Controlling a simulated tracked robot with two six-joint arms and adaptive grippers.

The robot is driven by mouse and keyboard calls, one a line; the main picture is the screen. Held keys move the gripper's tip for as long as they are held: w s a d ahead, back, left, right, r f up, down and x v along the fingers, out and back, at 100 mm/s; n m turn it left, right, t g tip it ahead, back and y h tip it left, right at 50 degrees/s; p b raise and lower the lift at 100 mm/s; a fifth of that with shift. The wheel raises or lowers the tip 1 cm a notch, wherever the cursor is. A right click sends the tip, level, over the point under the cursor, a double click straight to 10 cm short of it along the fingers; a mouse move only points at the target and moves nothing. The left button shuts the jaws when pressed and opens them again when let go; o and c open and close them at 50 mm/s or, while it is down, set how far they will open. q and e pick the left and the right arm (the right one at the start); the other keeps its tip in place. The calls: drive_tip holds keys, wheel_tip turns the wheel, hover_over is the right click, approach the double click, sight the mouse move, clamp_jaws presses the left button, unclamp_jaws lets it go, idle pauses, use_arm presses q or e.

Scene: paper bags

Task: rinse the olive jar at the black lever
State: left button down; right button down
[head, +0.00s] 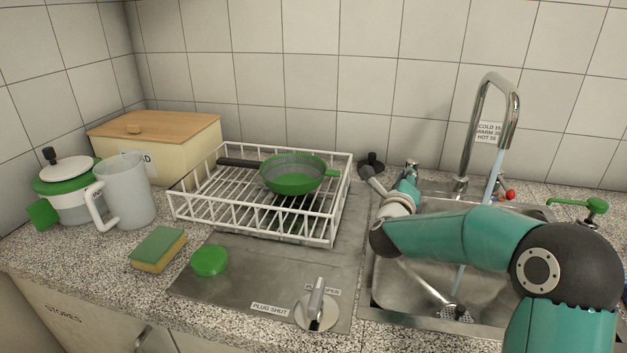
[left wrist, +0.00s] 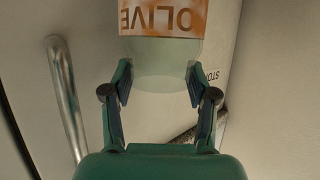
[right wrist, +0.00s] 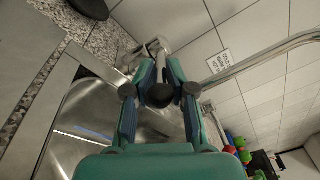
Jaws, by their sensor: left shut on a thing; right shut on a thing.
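The olive jar (left wrist: 163,58), pale green glass with an orange OLIVE label, is between the fingers of my left gripper (left wrist: 158,85), which is shut on it. The label reads upside down in the left wrist view; the jar's ends are not fully seen. Neither the jar nor my left gripper shows in the head view. My right gripper (right wrist: 160,82) is shut on the black lever (right wrist: 160,96), whose metal stem runs to a fitting behind it. In the head view my right gripper (head: 408,180) is behind the sink's left part. A bluish water stream (head: 490,190) falls from the tap (head: 483,110) into the sink (head: 400,290).
A white dish rack (head: 290,236) with a green colander (head: 290,175) stands left of the sink. A plug lever (head: 316,305), green lid (head: 209,260), sponge (head: 158,248) and jug (head: 125,190) are on the left. A green handle (head: 590,205) is right of the tap.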

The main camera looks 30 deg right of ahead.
drive_tip(key=shift+a+f+y, duration=0.1)
drive_tip(key=shift+f+y, duration=0.2)
drive_tip(key=c, duration=1.4)
unclamp_jaws()
drive_tip(key=shift+o, duration=1)
drive_tip(key=shift+s+r, duration=0.1)
drive_tip(key=shift+r, duration=0.1)
drive_tip(key=v, duration=1.2)
drive_tip(key=shift+f, duration=0.35)
